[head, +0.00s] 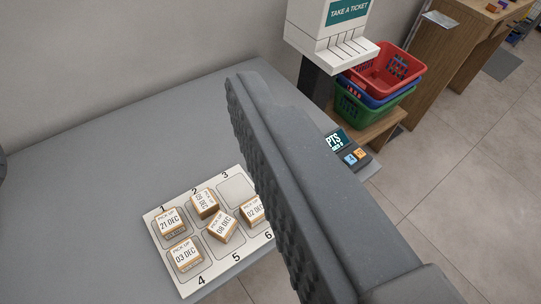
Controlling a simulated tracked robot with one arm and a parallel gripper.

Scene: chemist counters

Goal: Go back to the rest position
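My gripper (124,120) is open and empty. Its right finger fills the middle of the view, and a dark bit of the other finger shows at the left edge. Below it, a white numbered tray (160,246) lies on the grey counter. Small pick-up boxes stand on it: 21 DEC (170,222) at slot 1, 09 DEC (204,203) at slot 2, 03 DEC (186,254) at slot 4, and 08 DEC (222,227), turned askew, near slot 5. The 02 DEC box (252,211) is near slot 6, partly hidden by the finger. Slot 3 is bare.
The grey counter (90,150) is clear left of and behind the tray. A ticket dispenser (330,35) stands at the back. Stacked baskets (385,75) sit to its right. A small terminal (350,152) is at the counter's right edge. Tiled floor lies beyond.

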